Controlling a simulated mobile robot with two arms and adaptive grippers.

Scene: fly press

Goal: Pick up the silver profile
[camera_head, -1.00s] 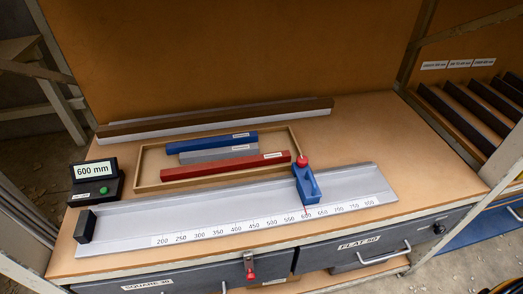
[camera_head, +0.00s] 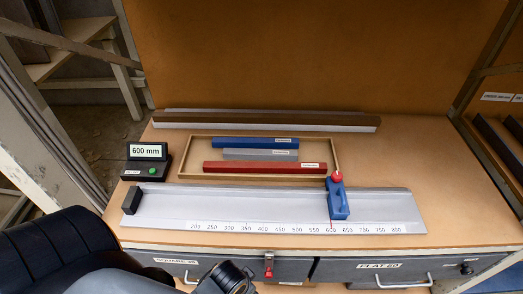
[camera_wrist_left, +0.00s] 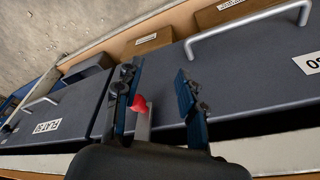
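The silver profile (camera_head: 260,154) is a short grey bar with a small label. It lies in a shallow wooden tray (camera_head: 338,152) between a blue bar (camera_head: 240,143) and a red bar (camera_head: 250,168). My left arm enters the head view at the bottom left, low in front of the bench and well apart from the silver profile. In the left wrist view my left gripper (camera_wrist_left: 155,85) is open and empty. It faces the drawer fronts, with a red-knobbed latch (camera_wrist_left: 141,106) showing between its fingers. My right gripper is not in view.
A measuring rail (camera_head: 270,200) with a blue stop (camera_head: 338,200) near 600 lies in front of the tray. A display box (camera_head: 147,160) reads 600 mm. Long bars (camera_head: 265,120) lie behind the tray. Drawers with handles (camera_head: 405,281) run under the bench's front edge.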

